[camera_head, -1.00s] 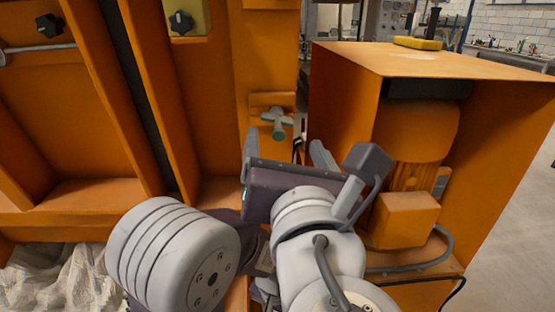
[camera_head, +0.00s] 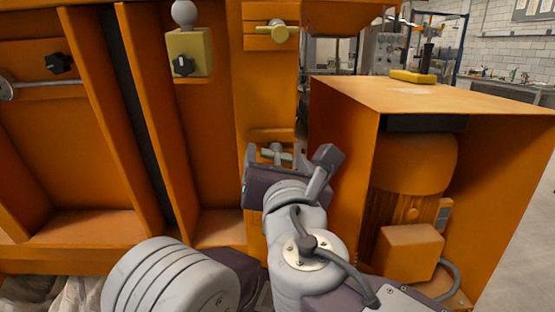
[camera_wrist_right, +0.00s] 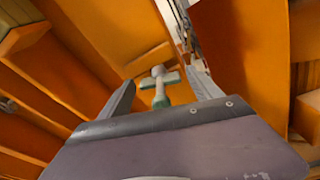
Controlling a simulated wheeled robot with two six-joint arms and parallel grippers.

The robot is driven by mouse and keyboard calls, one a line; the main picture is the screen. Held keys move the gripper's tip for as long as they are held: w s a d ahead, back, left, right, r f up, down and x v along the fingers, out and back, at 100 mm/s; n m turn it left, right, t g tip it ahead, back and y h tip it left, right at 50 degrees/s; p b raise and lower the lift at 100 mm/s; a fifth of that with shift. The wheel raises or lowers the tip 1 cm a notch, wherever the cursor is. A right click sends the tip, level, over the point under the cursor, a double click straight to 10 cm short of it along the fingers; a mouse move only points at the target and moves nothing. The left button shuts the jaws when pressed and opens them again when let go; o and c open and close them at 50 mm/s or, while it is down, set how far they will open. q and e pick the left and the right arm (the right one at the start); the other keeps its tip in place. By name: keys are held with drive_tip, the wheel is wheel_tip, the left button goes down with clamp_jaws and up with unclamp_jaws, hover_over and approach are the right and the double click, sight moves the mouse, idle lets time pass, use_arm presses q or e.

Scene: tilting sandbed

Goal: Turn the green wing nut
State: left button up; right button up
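The green wing nut (camera_head: 276,153) sits on an orange bracket at the front of the upright frame post. In the right wrist view, the wing nut (camera_wrist_right: 160,86) is a pale cross-shaped piece with a green end, between the two fingers. My right gripper (camera_head: 276,158) is open, its fingers to either side of the nut. The wrist view shows the same open gripper (camera_wrist_right: 160,92) with nothing clamped. Whether a finger touches the nut I cannot tell. My left gripper is not in view.
A yellow wing nut (camera_head: 280,31) sits higher on the same post. A yellow block with a black knob (camera_head: 184,65) is to its left. An orange cabinet (camera_head: 430,92) with a motor inside (camera_head: 412,190) stands close on the right.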

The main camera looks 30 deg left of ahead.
drive_tip(key=c, duration=1.1)
drive_tip(key=shift+f+m+y+b, duration=0.25)
drive_tip(key=shift+m+b, duration=0.35)
drive_tip(key=shift+b, duration=0.4)
drive_tip(key=shift+c, duration=0.2)
drive_tip(key=m+y+b, duration=0.1)
drive_tip(key=m+b, duration=0.3)
drive_tip(key=b, duration=0.1)
drive_tip(key=m+y+b, duration=0.1)
drive_tip(key=m+b, duration=0.4)
drive_tip(key=m+y+b, duration=0.1)
drive_tip(key=m+b, duration=0.3)
drive_tip(key=shift+w+f+m+b, duration=0.1)
drive_tip(key=shift+f+m+b, duration=0.15)
drive_tip(key=shift+m+b, duration=0.15)
drive_tip(key=m+b, duration=0.3)
drive_tip(key=shift+m+t, duration=0.4)
drive_tip(key=m+b, duration=0.2)
drive_tip(key=m, duration=0.2)
drive_tip(key=shift+t, duration=0.4)
drive_tip(key=m+t+b, duration=0.1)
drive_tip(key=m, duration=0.3)
drive_tip(key=shift+a+r+h, duration=0.1)
drive_tip(key=shift+h, duration=0.25)
drive_tip(key=shift+m+t+h, duration=0.4)
drive_tip(key=shift+m, duration=2.3)
